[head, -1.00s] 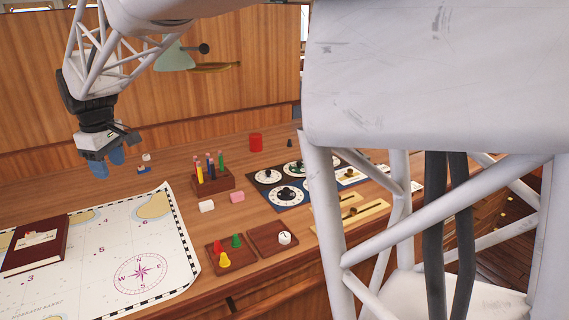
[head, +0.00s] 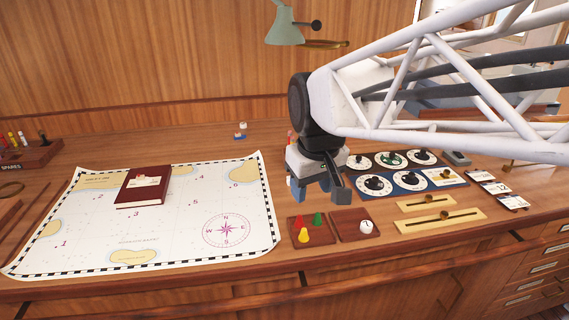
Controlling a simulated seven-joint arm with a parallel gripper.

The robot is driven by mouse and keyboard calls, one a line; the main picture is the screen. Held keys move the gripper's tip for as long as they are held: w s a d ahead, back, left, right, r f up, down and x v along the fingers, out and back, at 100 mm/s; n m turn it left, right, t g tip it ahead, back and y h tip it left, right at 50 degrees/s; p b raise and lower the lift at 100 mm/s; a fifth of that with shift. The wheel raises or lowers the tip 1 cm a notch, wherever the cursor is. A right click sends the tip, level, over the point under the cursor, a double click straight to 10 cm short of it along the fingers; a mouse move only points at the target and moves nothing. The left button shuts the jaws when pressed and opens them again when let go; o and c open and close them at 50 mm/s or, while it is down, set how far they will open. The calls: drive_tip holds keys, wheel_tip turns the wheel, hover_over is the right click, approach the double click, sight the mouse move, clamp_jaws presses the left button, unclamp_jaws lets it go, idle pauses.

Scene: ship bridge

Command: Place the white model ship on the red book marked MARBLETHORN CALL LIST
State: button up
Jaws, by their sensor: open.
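A tiny white object with blue at its base (head: 240,131), perhaps the white model ship, stands at the back of the desk behind the chart; it is too small to make out clearly. The dark red book (head: 141,190) lies flat on the chart at left, with a pale label on its cover; the lettering is unreadable. My gripper (head: 315,187) is open, pointing down, right of the chart and well apart from both the small white object and the book. Nothing is seen between the fingers.
The chart (head: 190,221) covers the desk's left middle. Small trays with coloured pawns (head: 310,229) and a white round piece (head: 366,226) sit in front of my gripper. A dial panel (head: 400,181) lies at right. A lamp (head: 285,28) hangs behind. Desk behind the chart is mostly clear.

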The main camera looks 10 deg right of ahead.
drive_tip(key=s+d+f+m, duration=0.3)
drive_tip(key=s+f, duration=0.3)
drive_tip(key=s, duration=0.6)
drive_tip(key=shift+d, duration=0.65)
drive_tip(key=shift+s, duration=0.1)
